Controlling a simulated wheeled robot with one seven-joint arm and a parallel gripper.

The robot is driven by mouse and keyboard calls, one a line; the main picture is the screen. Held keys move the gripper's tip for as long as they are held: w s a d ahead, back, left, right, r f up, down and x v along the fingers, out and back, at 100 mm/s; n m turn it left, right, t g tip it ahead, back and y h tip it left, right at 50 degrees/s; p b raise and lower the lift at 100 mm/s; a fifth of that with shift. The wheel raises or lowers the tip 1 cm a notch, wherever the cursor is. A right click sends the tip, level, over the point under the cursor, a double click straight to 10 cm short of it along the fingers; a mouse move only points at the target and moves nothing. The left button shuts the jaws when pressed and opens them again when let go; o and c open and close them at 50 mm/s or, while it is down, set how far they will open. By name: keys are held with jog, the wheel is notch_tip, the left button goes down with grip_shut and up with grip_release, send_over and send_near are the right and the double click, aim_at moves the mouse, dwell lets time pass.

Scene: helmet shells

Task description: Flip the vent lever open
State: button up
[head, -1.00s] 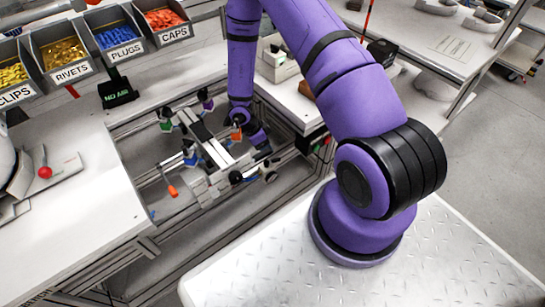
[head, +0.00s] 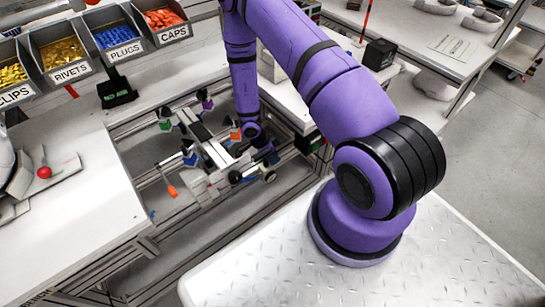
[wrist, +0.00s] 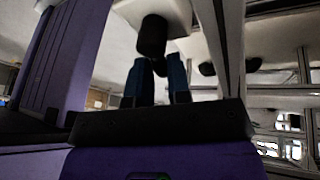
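A pale fixture (head: 205,150) with several coloured knobs and levers stands in the frame bay in the head view. An orange-tipped lever (head: 170,185) sticks out at its front left, and black round knobs (head: 235,177) sit at its near end. I cannot tell which part is the vent lever. In the wrist view a dark rounded handle (wrist: 153,38) on a white block lies just beyond my gripper (wrist: 158,62). Its two blue fingers stand apart, with a dark part showing between them; contact is unclear. In the head view my gripper is largely hidden at the fixture's right side.
Labelled bins of caps (head: 165,20), plugs (head: 117,38) and rivets (head: 65,60) line the back left. A white table (head: 70,220) lies left and another bench (head: 440,45) right. Metal rails (head: 155,240) surround the fixture.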

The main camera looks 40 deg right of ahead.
grip_shut()
jog(key=shift+w+n+t+h, duration=0.3)
jog(key=shift+n+t, duration=0.1)
jog(key=shift+n, duration=0.6)
jog(key=o, duration=0.8)
grip_release()
jog(key=shift+c, duration=0.2)
jog(key=v, duration=1.1)
